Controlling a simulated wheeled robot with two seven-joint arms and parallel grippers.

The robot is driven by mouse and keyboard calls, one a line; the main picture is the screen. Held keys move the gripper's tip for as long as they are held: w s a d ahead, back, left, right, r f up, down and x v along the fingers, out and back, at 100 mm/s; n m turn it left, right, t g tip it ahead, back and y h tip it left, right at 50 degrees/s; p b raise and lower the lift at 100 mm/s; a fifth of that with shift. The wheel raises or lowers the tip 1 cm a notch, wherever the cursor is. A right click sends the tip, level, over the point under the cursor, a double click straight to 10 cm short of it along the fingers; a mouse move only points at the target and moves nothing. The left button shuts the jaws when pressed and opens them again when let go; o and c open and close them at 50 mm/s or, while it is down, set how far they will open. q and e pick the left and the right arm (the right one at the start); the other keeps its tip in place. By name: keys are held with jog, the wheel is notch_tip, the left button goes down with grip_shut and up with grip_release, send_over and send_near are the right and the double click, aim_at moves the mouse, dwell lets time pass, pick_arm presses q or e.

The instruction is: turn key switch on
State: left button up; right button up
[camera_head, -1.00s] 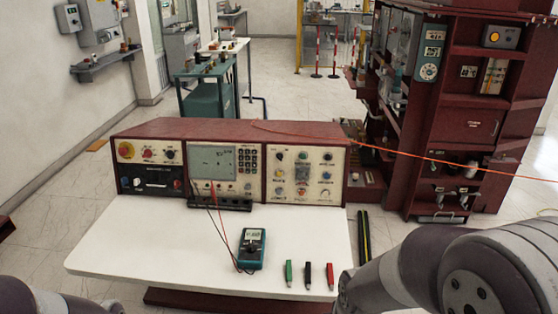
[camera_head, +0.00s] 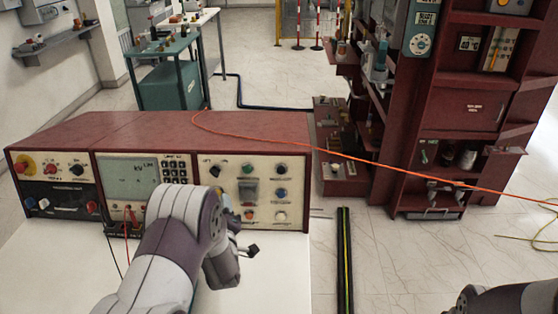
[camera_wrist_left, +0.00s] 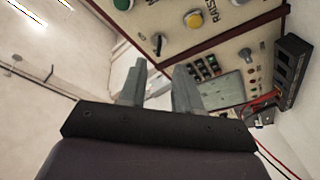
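The red-topped control console (camera_head: 160,128) stands on a white table. Its left panel (camera_head: 60,157) has a red emergency button and knobs. Its middle panel has a screen (camera_head: 130,180); its right panel (camera_head: 262,170) has several coloured buttons and knobs. I cannot tell which control is the key switch. My left arm covers part of the middle and right panels. My left gripper (camera_head: 250,250) is in front of the right panel's lower part. In the left wrist view, its two fingers (camera_wrist_left: 160,82) are apart and empty, with a yellow button (camera_wrist_left: 193,20) beyond. My right gripper is out of view.
Red and black leads (camera_head: 126,228) hang from the middle panel. An orange cable (camera_head: 420,175) runs from the console top to the right. A dark red rack (camera_head: 465,110) stands at right. A black-yellow strip (camera_head: 345,260) lies on the floor beside the table.

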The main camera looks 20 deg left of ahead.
aim_at(215, 176)
pick_arm(q)
jog(key=x, duration=0.3)
jog(key=p+x, duration=0.1)
jog(key=x, duration=0.3)
jog(key=a+r+x, duration=0.1)
jog(key=x, duration=0.2)
jog(key=shift+a, duration=0.2)
jog(key=shift+w+a+r, duration=0.1)
jog(key=shift+w+a, duration=0.15)
jog(key=shift+w, duration=0.1)
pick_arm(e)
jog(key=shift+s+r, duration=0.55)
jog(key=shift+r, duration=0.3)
pick_arm(q)
jog(key=shift+w, duration=0.1)
grip_shut()
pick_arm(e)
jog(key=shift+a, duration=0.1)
